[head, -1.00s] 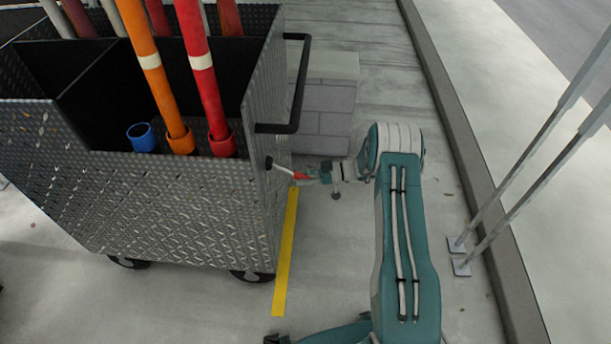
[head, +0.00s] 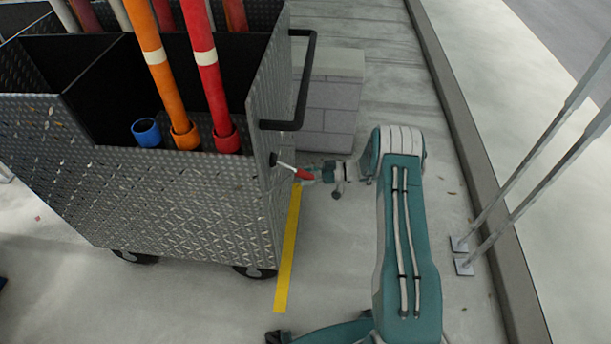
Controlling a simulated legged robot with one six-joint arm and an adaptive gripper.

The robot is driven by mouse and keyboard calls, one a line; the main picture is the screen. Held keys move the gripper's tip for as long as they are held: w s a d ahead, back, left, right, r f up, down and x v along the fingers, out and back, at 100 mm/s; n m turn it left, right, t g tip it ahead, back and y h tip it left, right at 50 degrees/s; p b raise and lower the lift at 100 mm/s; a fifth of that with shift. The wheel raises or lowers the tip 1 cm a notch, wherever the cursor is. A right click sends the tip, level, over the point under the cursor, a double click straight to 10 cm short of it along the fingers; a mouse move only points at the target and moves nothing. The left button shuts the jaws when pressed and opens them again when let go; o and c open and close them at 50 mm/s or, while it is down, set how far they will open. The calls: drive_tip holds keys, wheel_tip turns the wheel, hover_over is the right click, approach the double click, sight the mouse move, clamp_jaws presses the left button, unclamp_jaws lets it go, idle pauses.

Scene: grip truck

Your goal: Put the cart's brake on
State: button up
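The cart (head: 150,195) is a grey metal-plate box on casters, filling the left of the head view. Its brake lever has a thin pale rod and a red grip (head: 305,174). It sticks out from the cart's right end wall, below the black push handle (head: 297,124), sloping slightly down to the right. My gripper (head: 313,171) is at the red grip, coming from the right. The fingers are small and partly hidden behind the grip. I cannot tell whether they are closed on it or only beside it.
Orange (head: 160,75) and red (head: 207,75) poles and a blue tube (head: 146,133) stand in the cart. A grey block wall (head: 335,100) is behind the handle. A yellow floor line (head: 288,255) runs beside the cart. A kerb and slanted poles (head: 530,175) are at right.

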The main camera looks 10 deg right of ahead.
drive_tip(key=v, duration=1.2)
drive_tip(key=shift+f, duration=0.15)
drive_tip(key=s+a+r+m+g+h, duration=0.1)
drive_tip(key=s+a+r+m+h, duration=0.15)
drive_tip(key=r, duration=0.55)
drive_tip(key=s+a+r+m+g+h, duration=0.1)
drive_tip(key=s+a+r+g+h, duration=0.2)
drive_tip(key=r, duration=0.5)
drive_tip(key=s+a+r+m+h, duration=0.2)
drive_tip(key=s+a+r+h, duration=0.15)
drive_tip(key=r, duration=0.45)
drive_tip(key=s+r+m+t+h, duration=0.3)
drive_tip(key=s+r+m, duration=0.1)
drive_tip(key=s, duration=0.7)
drive_tip(key=s+a+r+m+t+h, duration=0.1)
drive_tip(key=s+r+m+t+h, duration=0.2)
drive_tip(key=s, duration=0.9)
wheel_tip(320, 180, up, 3)
drive_tip(key=shift+s+a+f+m+h, duration=0.15)
drive_tip(key=shift+s+a+m+h, duration=0.15)
drive_tip(key=shift+m+h, duration=0.35)
